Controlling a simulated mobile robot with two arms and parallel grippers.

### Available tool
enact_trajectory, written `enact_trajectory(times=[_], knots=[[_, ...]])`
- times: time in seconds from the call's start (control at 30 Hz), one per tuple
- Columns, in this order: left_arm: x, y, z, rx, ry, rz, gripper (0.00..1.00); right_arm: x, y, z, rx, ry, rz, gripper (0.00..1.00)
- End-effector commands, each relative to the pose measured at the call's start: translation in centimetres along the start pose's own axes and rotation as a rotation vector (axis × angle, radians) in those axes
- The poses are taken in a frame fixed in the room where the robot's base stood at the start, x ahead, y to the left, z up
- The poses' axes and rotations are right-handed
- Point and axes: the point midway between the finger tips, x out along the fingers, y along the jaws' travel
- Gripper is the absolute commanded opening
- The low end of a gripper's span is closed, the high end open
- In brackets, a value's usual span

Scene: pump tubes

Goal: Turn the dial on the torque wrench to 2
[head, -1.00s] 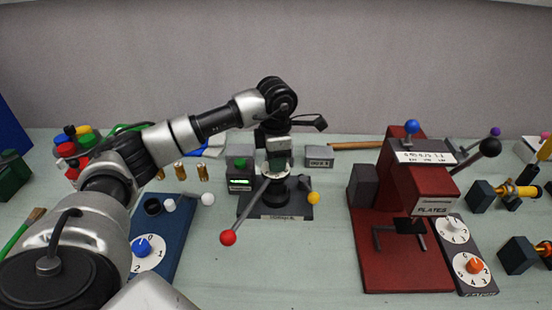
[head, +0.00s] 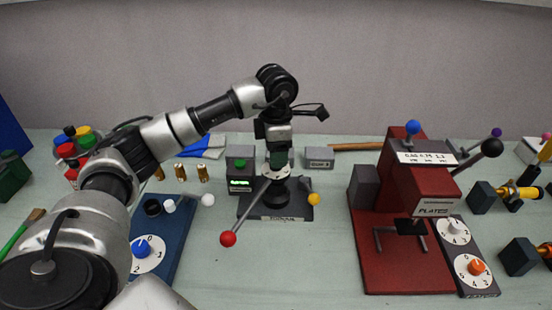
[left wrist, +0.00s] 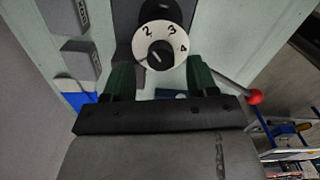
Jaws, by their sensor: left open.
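The torque wrench stands on a dark base (head: 262,211) with a label in the middle of the table. A rod with a red ball (head: 228,239) sticks out at the front left, and a yellow ball (head: 313,199) sits at the right. Its dial (left wrist: 177,42) is white with a black knob (left wrist: 160,55); the numbers 2, 3 and 4 show. The knob's pale mark seems to point lower left in the left wrist view, but it is small. My left gripper (head: 277,166) points down above the dial. Its dark green fingers (left wrist: 160,76) are open, apart, near the knob's two sides.
A blue base (head: 172,240) with another dial stands left of the wrench, a red press (head: 400,262) to the right. A green-buttoned box (head: 240,176) and a small grey box (head: 319,157) stand close behind the wrench. Brass cylinders (head: 203,173) stand at back left.

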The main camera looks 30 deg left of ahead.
Motion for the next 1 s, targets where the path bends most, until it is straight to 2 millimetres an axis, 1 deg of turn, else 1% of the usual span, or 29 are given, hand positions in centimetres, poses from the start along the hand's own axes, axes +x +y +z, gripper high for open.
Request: enact_trajectory(times=[0.03,0.2,0.3,0.4,0.57,1.0], knots=[[-1.1,0.1,0.1,0.0,-0.005,0.004,0.58,0.3,0.0,0.0,0.0,0.0,0.0,0.43],[-4.6,0.1,0.1,0.0,-0.004,0.003,0.58,0.7,0.0,0.1,0.0,0.0,0.0,0.43],[-6.2,0.1,0.0,0.0,-0.003,0.002,0.58,0.9,0.0,0.1,0.0,0.0,0.0,0.43],[-7.4,0.1,0.0,0.0,-0.002,0.002,0.58,0.9,0.0,0.1,0.0,0.0,0.0,0.43],[-8.2,0.1,0.0,-0.001,-0.001,0.001,0.58,1.0,0.0,0.1,0.0,0.0,0.0,0.43],[-8.2,0.1,0.0,-0.001,0.0,0.0,0.58,1.0,0.0,0.1,0.0,0.0,0.0,0.43]])
